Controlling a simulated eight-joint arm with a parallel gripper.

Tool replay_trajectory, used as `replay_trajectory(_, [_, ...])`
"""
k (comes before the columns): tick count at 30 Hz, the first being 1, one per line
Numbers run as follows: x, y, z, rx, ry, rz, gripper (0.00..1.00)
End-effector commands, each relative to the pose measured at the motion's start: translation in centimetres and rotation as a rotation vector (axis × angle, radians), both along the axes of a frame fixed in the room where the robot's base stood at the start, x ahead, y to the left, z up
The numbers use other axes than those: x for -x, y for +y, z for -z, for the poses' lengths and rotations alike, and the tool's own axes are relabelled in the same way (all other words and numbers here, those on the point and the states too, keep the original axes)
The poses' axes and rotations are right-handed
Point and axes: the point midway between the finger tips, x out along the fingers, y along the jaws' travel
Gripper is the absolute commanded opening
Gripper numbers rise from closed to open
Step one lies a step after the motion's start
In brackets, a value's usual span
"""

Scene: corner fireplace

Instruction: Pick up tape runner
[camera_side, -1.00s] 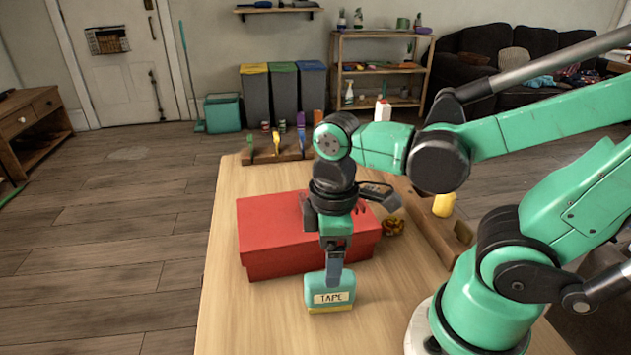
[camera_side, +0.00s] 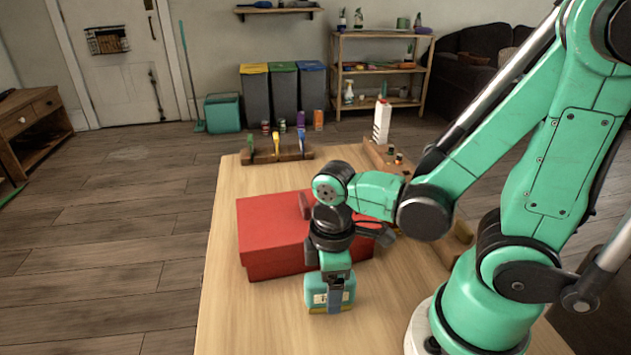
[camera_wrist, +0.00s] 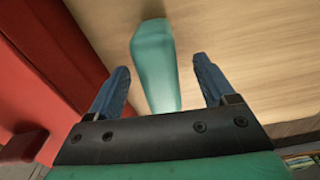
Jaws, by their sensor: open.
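The tape runner is a teal block with a pale label (camera_side: 320,299), standing on the wooden table in front of the red box. In the wrist view the tape runner (camera_wrist: 155,62) runs between the two blue fingers, with a gap on each side. My gripper (camera_side: 335,306) points down over it in the side view, one finger covering part of the label. In the wrist view my gripper (camera_wrist: 163,82) is open, its fingers on either side of the tape runner.
The red box (camera_side: 270,236) stands close behind the tape runner; its side (camera_wrist: 60,50) fills the left of the wrist view. A wooden rack (camera_side: 290,153) with tools is at the table's far edge. The table's left front (camera_side: 240,315) is clear.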

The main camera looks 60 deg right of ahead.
Motion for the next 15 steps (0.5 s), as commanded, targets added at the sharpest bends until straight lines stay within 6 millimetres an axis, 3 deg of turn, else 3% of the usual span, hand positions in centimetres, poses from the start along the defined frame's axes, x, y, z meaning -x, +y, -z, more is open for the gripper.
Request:
replay_trajectory(5, [0.0,0.0,-0.01,0.0,0.0,0.0,0.73])
replay_trajectory(12, [0.0,0.0,-0.01,0.0,0.0,0.0,0.05])
replay_trajectory(13, [0.0,0.0,-0.01,0.0,0.0,0.0,0.0])
replay_trajectory(15, [0.0,0.0,-0.02,0.0,0.0,0.0,0.0])
